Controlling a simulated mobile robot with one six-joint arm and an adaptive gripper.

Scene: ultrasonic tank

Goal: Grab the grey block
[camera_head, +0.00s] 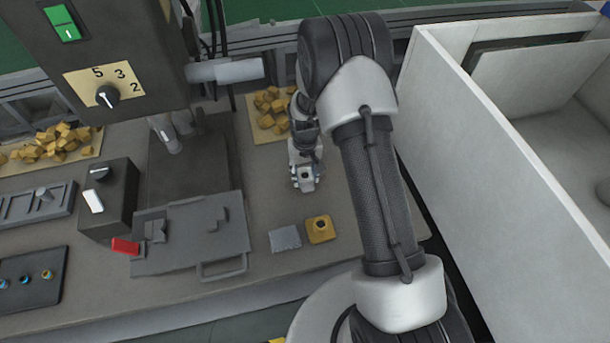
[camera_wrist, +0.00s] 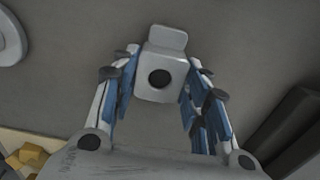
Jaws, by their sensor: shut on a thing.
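A light grey block (camera_wrist: 171,68) with a dark round hole and a tab on its far side is between the blue-lined fingers of my gripper (camera_wrist: 160,92) in the wrist view. The fingers are shut on it from both sides. In the head view the block (camera_head: 307,184) shows small at the end of my gripper (camera_head: 304,172), over the grey worktop. I cannot tell from these frames how far above the worktop it is.
A yellow block (camera_head: 320,229) with a hole and a flat grey plate (camera_head: 285,238) lie in front. A grey machine table (camera_head: 195,232) stands to the left. Piles of yellow blocks (camera_head: 270,106) lie behind. A white-walled box (camera_head: 500,160) borders the right.

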